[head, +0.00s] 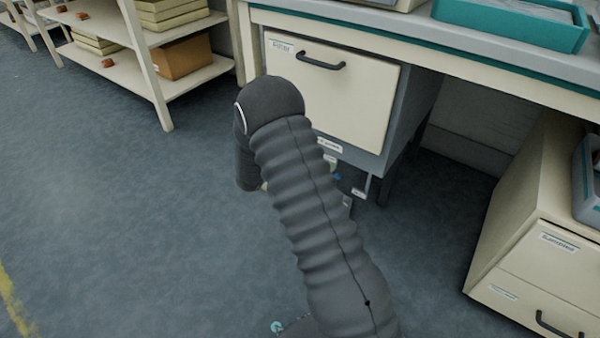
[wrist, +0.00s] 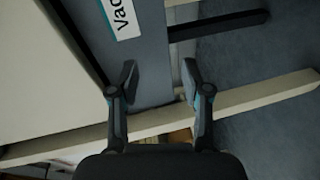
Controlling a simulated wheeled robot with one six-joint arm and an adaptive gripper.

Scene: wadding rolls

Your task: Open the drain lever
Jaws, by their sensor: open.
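My gripper (wrist: 160,77) shows in the wrist view with its two dark fingers apart and nothing between them. Beyond the fingers are a grey panel (wrist: 85,20) with a white label (wrist: 122,17) starting "Vac" and a pale beam. In the head view, my dark ribbed arm reaches to the front of a cabinet (head: 330,85) and hides the gripper. A small blue part (head: 337,177) and small labels show beside the arm below the cabinet; I cannot tell whether the blue part is the drain lever. No lever is clear in the wrist view.
The cabinet hangs under a workbench (head: 400,40) with a teal tray (head: 515,22) on top. A drawer unit (head: 540,235) stands at the right. Shelves (head: 140,50) with boxes stand at the upper left. The floor at the left is clear.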

